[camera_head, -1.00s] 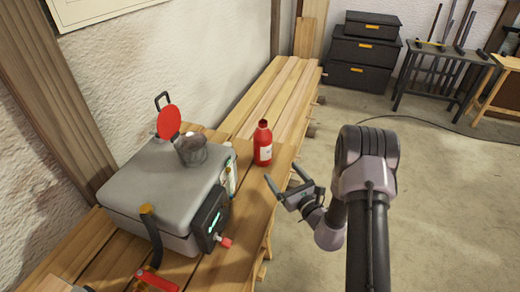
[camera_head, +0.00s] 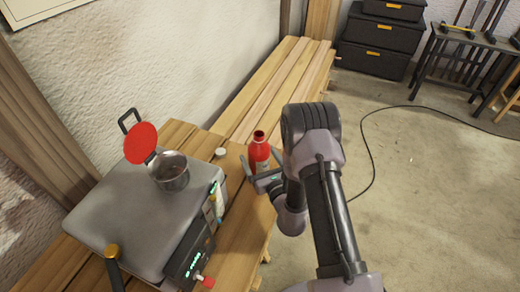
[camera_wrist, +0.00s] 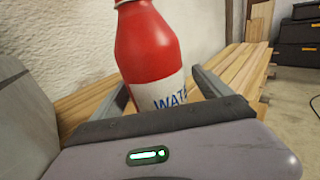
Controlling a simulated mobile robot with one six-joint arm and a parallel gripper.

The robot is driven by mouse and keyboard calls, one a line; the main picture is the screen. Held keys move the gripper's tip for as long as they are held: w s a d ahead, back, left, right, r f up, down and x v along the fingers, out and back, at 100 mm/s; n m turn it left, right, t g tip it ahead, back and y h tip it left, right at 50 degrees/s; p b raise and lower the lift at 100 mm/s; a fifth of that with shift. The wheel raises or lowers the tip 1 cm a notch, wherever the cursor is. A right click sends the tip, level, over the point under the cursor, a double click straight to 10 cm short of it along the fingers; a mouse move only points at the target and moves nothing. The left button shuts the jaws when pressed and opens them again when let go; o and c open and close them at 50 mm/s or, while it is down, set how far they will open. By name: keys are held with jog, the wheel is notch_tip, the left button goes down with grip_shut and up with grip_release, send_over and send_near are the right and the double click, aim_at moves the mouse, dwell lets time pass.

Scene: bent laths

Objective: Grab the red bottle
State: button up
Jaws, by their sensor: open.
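The red bottle (camera_head: 259,151) stands upright on the wooden bench, with a white label on its lower part. In the wrist view the bottle (camera_wrist: 148,42) rises between my two fingers, and the label shows the letters "WAT". Its base is hidden behind my gripper's body. My gripper (camera_head: 260,171) is open, with one finger on each side of the bottle. The right finger (camera_wrist: 208,82) is close to the label; I cannot tell whether it touches.
A grey machine (camera_head: 120,220) with a metal cup (camera_head: 171,173) and a red disc stands left of the bottle. A small white cap (camera_head: 220,153) lies on the bench behind. Long planks (camera_head: 270,85) run toward the back. Black boxes (camera_head: 376,45) and a tool rack stand farther off.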

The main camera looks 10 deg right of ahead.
jog(key=shift+s+a+r, duration=0.1)
jog(key=shift+s+r, duration=0.05)
jog(key=shift+s, duration=0.1)
jog(key=c, duration=1.6)
